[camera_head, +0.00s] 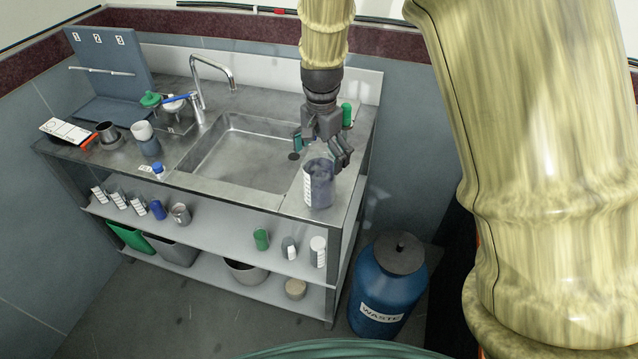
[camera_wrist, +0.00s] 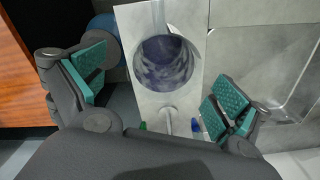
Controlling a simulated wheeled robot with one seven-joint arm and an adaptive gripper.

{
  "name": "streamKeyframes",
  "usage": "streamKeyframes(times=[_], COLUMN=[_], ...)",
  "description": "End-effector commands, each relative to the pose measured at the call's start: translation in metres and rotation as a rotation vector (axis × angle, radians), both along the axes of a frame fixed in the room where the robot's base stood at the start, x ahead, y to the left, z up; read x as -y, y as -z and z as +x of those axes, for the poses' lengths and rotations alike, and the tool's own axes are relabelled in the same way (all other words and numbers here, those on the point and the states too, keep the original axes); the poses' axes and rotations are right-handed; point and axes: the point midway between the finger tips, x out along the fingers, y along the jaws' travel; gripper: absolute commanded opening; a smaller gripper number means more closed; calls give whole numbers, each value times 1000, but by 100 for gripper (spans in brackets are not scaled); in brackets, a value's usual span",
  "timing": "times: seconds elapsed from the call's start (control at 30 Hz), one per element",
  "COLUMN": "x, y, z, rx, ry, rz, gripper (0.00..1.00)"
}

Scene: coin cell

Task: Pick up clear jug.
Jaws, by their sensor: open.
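The clear jug (camera_head: 318,186) stands upright on the right end of the steel counter, beside the sink. It has white markings on its side and looks bluish-grey inside. In the wrist view I look down into its round mouth (camera_wrist: 166,62), which lies ahead of and between the two teal finger pads. My gripper (camera_head: 321,152) is open right above the jug and seems to hold nothing. In the head view it covers part of the jug's top. In the wrist view my gripper (camera_wrist: 158,88) has a pad on each side, with a gap to the jug.
The sink basin (camera_head: 242,150) and its tap (camera_head: 212,75) are left of the jug. A green bottle (camera_head: 347,114) stands behind my gripper. Cups and small containers crowd the counter's left end. A blue waste drum (camera_head: 388,287) stands on the floor at the right.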

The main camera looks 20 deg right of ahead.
Motion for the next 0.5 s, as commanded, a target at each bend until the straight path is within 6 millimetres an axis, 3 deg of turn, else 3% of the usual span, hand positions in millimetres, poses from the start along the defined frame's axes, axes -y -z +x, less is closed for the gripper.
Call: streamKeyframes(times=[0.3,0.5], x=[-9,-9], y=[32,43], z=[1,2], rx=[-3,-1], ry=[-1,-2], rz=[1,0], gripper=[99,99])
